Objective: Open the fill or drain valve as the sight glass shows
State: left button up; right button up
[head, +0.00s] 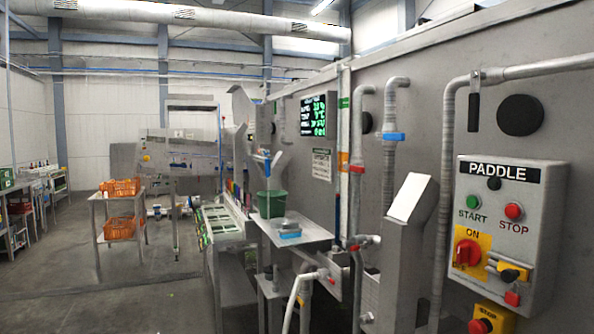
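A pale upright strip (343,165) with green, orange and red bands runs up the steel wall right of centre. It may be the sight glass; I cannot read a level on it. A small valve-like fitting with a red part (362,241) sits on the pipework below it. A pale hose end with a red part (326,275) is lower and to the left. I cannot tell which is fill or drain, nor whether either is open. Neither of my grippers is in view.
The PADDLE control box (503,235) juts out at the right, with a yellow stop box (492,318) below. A steel shelf (312,232) holds a green bucket (271,204). A rack with orange crates (120,188) stands further back.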

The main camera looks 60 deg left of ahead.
aim_at(351, 168)
jog(key=u, duration=1.55)
